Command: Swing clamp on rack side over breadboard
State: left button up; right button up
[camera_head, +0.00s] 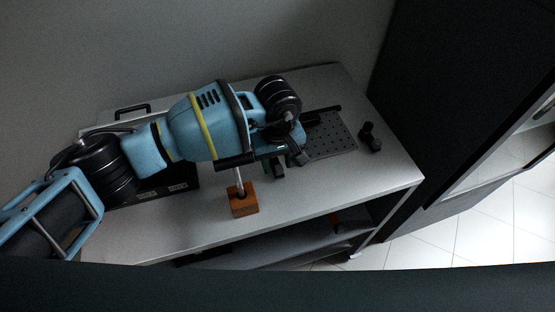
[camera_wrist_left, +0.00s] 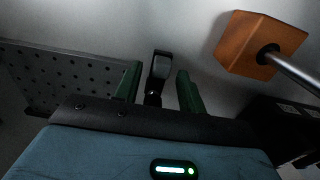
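The breadboard (camera_head: 332,140) is a grey plate with rows of holes on the bench; it also shows at the left of the left wrist view (camera_wrist_left: 62,82). My left gripper (camera_head: 287,161) is low over the bench, just left of the breadboard. In the left wrist view its two green fingers (camera_wrist_left: 160,90) are apart. A small dark piece with a grey top (camera_wrist_left: 160,68), apparently the clamp, shows in the gap between them. I cannot tell whether either finger touches it. The arm hides part of this area in the head view. My right gripper is not in view.
A wooden block (camera_head: 243,205) with a metal rod stands near the bench's front edge, close to my left arm. A small black fixture (camera_head: 370,137) stands right of the breadboard. A dark box (camera_head: 178,187) lies under the arm. The bench's front right (camera_head: 350,185) is clear.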

pick_arm(q)
grip_shut()
